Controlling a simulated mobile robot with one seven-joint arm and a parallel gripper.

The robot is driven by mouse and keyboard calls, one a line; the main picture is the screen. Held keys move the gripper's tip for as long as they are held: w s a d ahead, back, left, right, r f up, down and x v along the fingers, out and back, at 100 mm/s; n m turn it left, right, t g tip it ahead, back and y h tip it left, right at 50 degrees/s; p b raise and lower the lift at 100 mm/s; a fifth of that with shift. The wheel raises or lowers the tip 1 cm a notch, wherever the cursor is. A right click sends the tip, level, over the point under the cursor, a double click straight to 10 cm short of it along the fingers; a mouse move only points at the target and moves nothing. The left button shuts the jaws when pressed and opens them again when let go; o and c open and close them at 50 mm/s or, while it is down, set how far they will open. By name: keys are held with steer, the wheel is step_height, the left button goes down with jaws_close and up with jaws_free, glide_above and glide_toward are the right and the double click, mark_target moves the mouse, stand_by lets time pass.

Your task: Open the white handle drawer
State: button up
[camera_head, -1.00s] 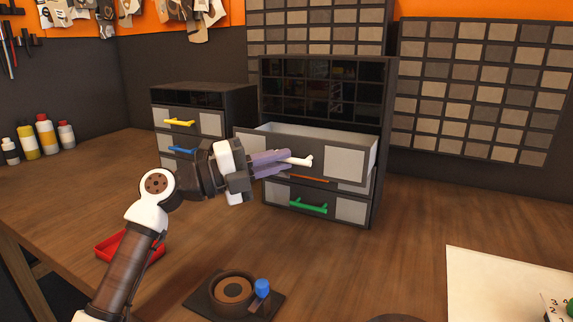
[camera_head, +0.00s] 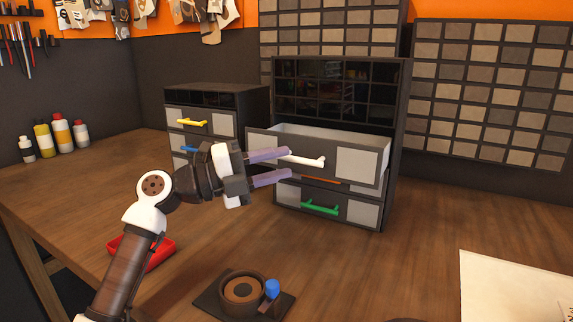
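The drawer with the white handle (camera_head: 306,161) is the top drawer (camera_head: 357,166) of the right-hand cabinet (camera_head: 396,130). It stands pulled out, and its pale inside shows above the front panel. My gripper (camera_head: 289,165) is in front of that drawer, coming from the left. Its two purple fingers are spread apart, one above the other, near the left part of the white handle. Whether a finger touches the handle cannot be told. Nothing shows held between the fingers.
Below are drawers with an orange handle (camera_head: 322,180) and a green handle (camera_head: 320,208). A smaller cabinet (camera_head: 215,98) with yellow and blue handles stands left. A red tray (camera_head: 160,252), a round dark holder (camera_head: 243,290) and bottles (camera_head: 62,135) are on the table. The table's right side is mostly clear.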

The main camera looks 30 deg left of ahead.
steer(key=b+v, duration=0.2)
steer(key=v, duration=0.9)
steer(key=shift+s, duration=0.2)
steer(key=shift+a, duration=0.15)
